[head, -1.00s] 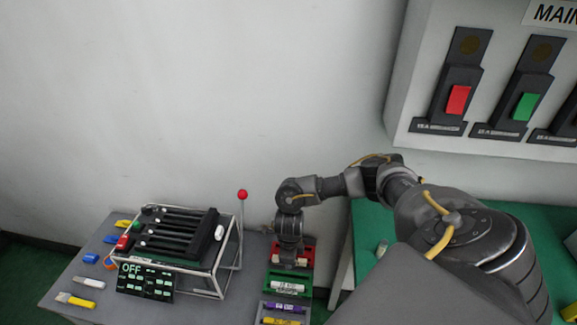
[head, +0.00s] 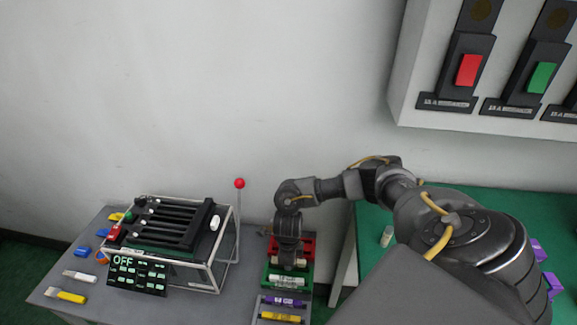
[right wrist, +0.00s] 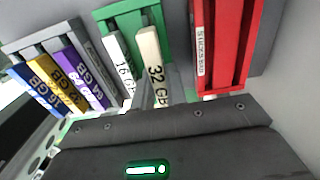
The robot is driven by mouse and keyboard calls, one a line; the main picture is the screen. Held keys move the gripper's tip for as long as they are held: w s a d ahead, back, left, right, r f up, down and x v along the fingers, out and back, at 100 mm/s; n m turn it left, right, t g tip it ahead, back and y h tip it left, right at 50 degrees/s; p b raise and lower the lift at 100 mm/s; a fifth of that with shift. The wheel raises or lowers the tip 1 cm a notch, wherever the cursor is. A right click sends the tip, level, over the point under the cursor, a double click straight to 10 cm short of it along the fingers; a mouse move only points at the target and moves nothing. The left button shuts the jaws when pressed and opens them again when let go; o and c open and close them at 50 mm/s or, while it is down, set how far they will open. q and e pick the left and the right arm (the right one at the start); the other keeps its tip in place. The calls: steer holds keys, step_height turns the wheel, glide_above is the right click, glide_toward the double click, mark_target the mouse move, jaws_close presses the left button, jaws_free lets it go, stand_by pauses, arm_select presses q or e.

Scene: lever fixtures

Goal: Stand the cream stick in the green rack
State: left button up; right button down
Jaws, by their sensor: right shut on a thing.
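The cream stick marked 32 GB (right wrist: 152,55) is between the fingers of my right gripper (right wrist: 155,95) in the right wrist view. It lines up with the green rack (right wrist: 117,12), beside a white stick marked 16 GB (right wrist: 119,58). I cannot tell whether it is seated in a slot. In the head view, my right gripper (head: 288,264) is pointed down over the green rack (head: 272,279) and hides part of it. The white stick (head: 287,281) shows there in front of the gripper. My left gripper is not in view.
A red rack (right wrist: 243,45) with a labelled stick (right wrist: 199,40) stands on one side. A grey rack (right wrist: 22,45) with several sticks stands on the other.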

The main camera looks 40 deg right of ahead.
arm_select(q)
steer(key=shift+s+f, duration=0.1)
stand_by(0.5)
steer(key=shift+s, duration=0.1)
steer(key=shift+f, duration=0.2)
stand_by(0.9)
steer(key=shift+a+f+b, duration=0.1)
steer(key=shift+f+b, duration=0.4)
steer(key=shift+b, duration=0.2)
arm_select(e)
steer(key=shift+f, duration=0.55)
steer(key=shift+f, duration=0.1)
